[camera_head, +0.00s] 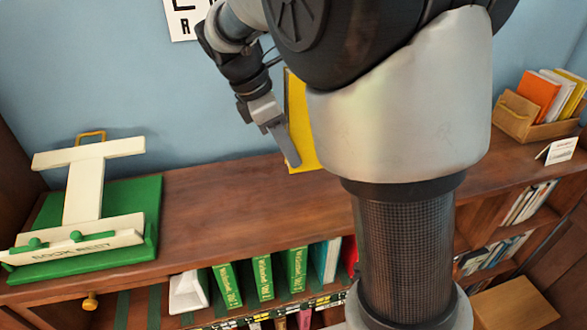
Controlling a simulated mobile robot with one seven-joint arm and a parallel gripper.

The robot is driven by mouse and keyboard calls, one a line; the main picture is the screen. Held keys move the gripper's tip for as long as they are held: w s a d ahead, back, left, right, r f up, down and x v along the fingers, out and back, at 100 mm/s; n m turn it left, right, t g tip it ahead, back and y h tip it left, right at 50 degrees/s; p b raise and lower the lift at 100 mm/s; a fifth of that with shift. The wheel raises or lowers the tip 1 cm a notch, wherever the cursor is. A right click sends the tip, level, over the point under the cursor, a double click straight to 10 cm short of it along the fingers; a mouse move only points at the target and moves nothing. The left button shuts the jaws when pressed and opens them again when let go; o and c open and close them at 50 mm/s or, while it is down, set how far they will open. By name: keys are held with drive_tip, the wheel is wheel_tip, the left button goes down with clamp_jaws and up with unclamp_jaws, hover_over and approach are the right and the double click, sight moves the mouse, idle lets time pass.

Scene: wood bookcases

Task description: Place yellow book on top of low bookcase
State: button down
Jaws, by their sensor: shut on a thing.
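The yellow book (302,125) is upright near the back of the low bookcase top (225,205), in the middle of the camera_head view. My arm hides its right part. My gripper (290,160) is shut on the yellow book, with one finger showing across its left side. The book's lower edge appears at or just above the wooden top; I cannot tell whether it touches.
A green and cream book rest (95,215) stands at the left of the top. A wooden box (525,120) with several books and a small white card (560,150) are at the right. The top between is clear.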

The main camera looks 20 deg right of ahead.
drive_tip(key=shift+f, duration=3.3)
drive_tip(key=shift+f, duration=0.1)
drive_tip(key=c, duration=1.3)
unclamp_jaws()
drive_tip(key=shift+c, duration=0.2)
drive_tip(key=v, duration=1.2)
